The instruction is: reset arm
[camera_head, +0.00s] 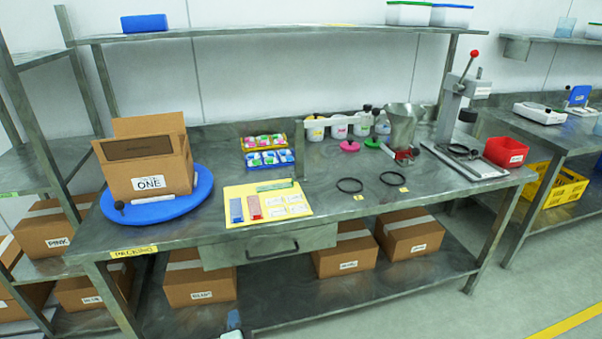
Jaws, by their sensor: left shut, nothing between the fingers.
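A small part of my left gripper (233,322) shows at the bottom edge, low in front of the metal workbench (330,205). It is shut and holds nothing. Most of it and its arm are out of the picture. It is apart from everything on the bench top. My right gripper is not in view.
An open cardboard box (150,170) marked ONE stands on a blue round turntable (193,208). A yellow mat (245,212), black rings (350,185), a metal hopper (403,122) and a red bin (506,152) are on the bench.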

